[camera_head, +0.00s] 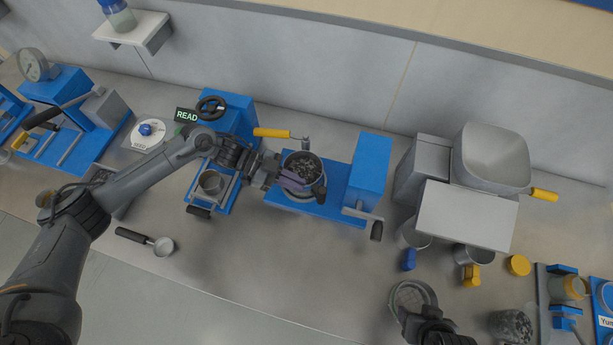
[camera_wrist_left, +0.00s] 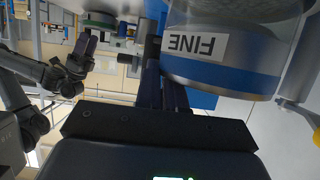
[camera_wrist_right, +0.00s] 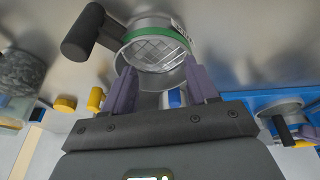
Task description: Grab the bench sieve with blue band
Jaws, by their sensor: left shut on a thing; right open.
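The bench sieve with blue band (camera_wrist_left: 235,75) fills the upper right of the left wrist view, with a "FINE" label upside down in the picture.
The blue machine (camera_head: 369,165) with a side crank stands right of the sieve. A grey hopper (camera_head: 490,160) and white plate (camera_head: 467,216) stand farther right, with metal cups (camera_head: 472,256) below. A black-handled scoop (camera_head: 162,246) lies left. The bench front centre is clear.

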